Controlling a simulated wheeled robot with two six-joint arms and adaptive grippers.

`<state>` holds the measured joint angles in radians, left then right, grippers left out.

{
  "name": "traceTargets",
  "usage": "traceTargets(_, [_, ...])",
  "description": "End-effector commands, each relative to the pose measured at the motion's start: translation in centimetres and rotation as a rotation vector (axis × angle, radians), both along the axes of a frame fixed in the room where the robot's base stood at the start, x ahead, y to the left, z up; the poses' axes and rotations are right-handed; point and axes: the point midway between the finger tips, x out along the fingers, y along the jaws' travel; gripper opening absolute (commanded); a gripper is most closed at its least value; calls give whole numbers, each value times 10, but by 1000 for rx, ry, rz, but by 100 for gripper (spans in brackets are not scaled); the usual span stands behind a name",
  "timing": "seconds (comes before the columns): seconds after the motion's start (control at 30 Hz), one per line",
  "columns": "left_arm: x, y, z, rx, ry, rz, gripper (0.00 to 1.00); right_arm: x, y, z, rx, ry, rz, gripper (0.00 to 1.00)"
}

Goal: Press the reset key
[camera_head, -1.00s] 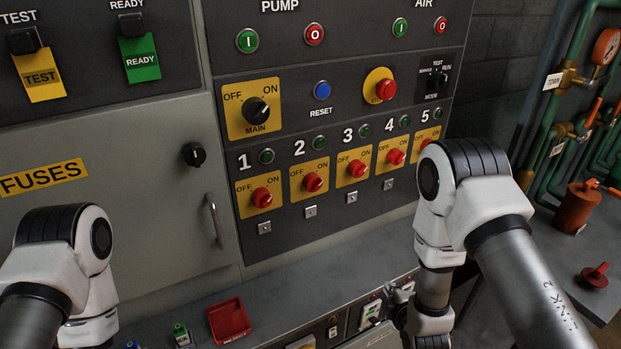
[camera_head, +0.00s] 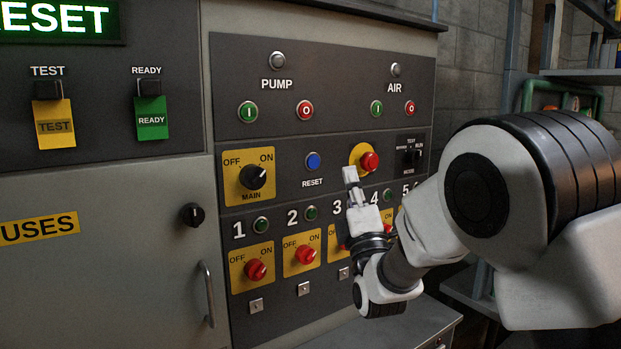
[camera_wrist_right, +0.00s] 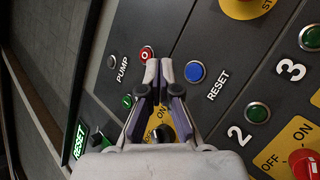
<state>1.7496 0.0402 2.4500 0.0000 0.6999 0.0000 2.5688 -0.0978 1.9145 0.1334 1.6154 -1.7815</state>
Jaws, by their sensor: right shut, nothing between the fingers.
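The blue round reset key (camera_head: 313,161) sits on the dark panel above the word RESET, right of the MAIN knob. It also shows in the right wrist view (camera_wrist_right: 195,72), just right of the fingertips. My right gripper (camera_head: 350,174) is shut and empty. In the head view its fingertips point up, right of the blue key and just below-left of the red stop button. In the right wrist view the gripper (camera_wrist_right: 158,66) partly covers the MAIN knob (camera_wrist_right: 160,133). I cannot tell how far the fingertips are from the panel. My left gripper is out of view.
The red stop button (camera_head: 369,161) on its yellow disc is close to my right fingertips. The MAIN knob (camera_head: 253,177) is left of the blue key. Red numbered switches (camera_head: 256,270) line the row below, partly covered by my right arm. A lit display (camera_head: 58,18) reads "ESET" at upper left.

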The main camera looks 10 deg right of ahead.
Motion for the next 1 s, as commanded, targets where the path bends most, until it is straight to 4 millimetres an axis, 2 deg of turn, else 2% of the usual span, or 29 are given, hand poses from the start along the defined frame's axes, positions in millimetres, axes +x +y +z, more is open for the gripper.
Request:
traceTargets(0.1, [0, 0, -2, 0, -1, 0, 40, -3, 0, 7, 0, -16, 0, 0])
traceTargets(0.47, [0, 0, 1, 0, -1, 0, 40, 0, 1, 7, 0, -12, 0, 0])
traceTargets(0.67, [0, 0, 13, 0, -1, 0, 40, 21, 9, 9, 0, -10, 2, 0])
traceTargets(0.9, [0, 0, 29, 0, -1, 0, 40, 55, 21, 9, 0, -11, 1, 0])
traceTargets(1.0, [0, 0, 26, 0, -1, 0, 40, 67, 25, 6, 0, -11, 1, 0])
